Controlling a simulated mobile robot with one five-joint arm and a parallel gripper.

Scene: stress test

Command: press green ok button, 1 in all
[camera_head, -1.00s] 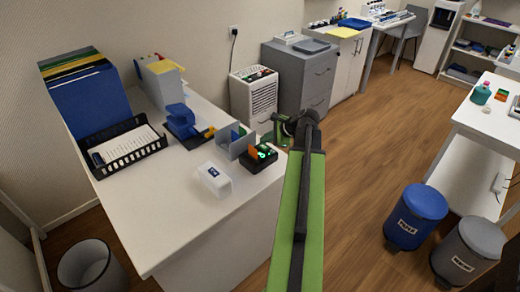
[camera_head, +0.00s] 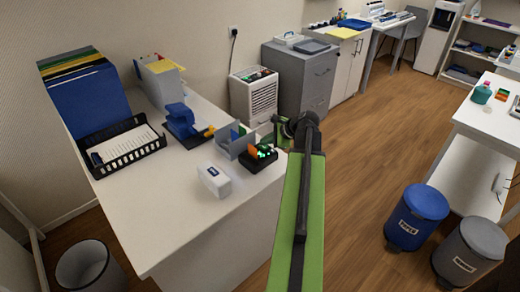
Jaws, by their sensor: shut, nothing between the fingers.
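A small black box (camera_head: 259,160) sits near the right edge of the white desk, with a small lit green button (camera_head: 264,154) on its top. An orange-red patch shows beside the green. My green arm comes up from the bottom of the picture and bends at a dark joint beyond the desk edge. My gripper (camera_head: 271,142) is small and dark here, close to the back right side of the box, and looks shut and empty. Whether it touches the box or the button cannot be told.
On the desk (camera_head: 160,228) stand a white labelled box (camera_head: 214,180), a grey divider (camera_head: 233,146), a blue stapler-like thing (camera_head: 181,121) and a black paper tray (camera_head: 125,152). The desk front is clear. Blue and grey bins (camera_head: 416,217) stand on the floor at right.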

